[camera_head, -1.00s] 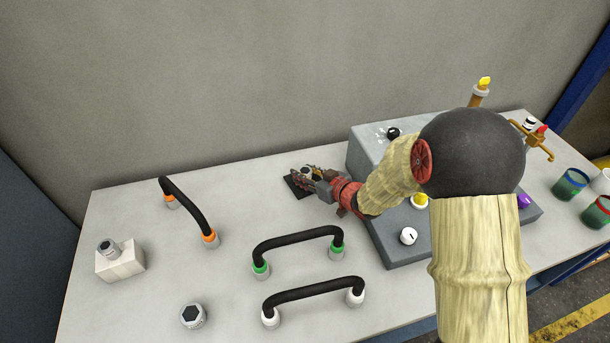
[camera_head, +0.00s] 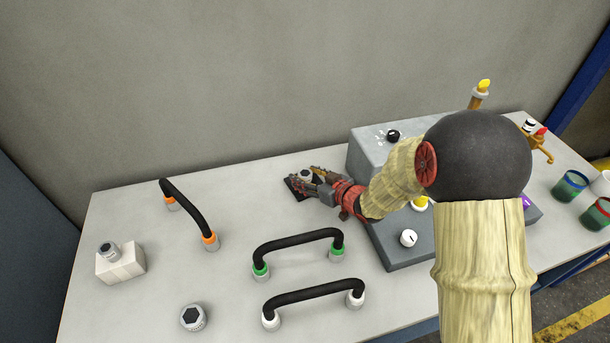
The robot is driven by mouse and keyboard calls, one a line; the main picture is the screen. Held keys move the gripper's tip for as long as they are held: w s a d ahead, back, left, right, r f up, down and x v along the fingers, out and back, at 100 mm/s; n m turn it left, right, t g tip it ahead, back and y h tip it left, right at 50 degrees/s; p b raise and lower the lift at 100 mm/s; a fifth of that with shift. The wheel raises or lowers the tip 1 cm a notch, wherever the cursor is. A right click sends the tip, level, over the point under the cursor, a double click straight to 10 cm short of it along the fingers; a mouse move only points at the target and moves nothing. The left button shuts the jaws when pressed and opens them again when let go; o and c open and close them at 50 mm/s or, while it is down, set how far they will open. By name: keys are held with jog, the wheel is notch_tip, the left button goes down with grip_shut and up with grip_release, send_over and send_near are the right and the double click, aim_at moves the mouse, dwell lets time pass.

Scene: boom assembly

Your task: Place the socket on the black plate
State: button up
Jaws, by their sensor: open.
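The black plate (camera_head: 293,190) lies flat on the table near the wall, partly hidden by my gripper. My gripper (camera_head: 302,178) is open over the plate, with its fingers pointing left. A small round grey piece with a dark top, which looks like the socket (camera_head: 306,174), shows between the fingers at the plate. The fingers hide much of it, and I cannot tell whether it rests flat or touches a finger.
Black-handled bars with orange (camera_head: 190,207), green (camera_head: 297,240) and white (camera_head: 312,290) ends stand on the table. A hex-topped round part (camera_head: 192,318) and a white block (camera_head: 121,264) are at left. A grey control box (camera_head: 372,150) stands right of the plate.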

jog(key=p+v, duration=0.3)
jog(key=v, duration=0.6)
jog(key=shift+s+d+r, duration=0.2)
jog(key=shift+d+r, duration=0.05)
jog(key=shift+s+d+r, duration=0.15)
jog(key=shift+s+d, duration=0.15)
jog(key=shift+s, duration=0.3)
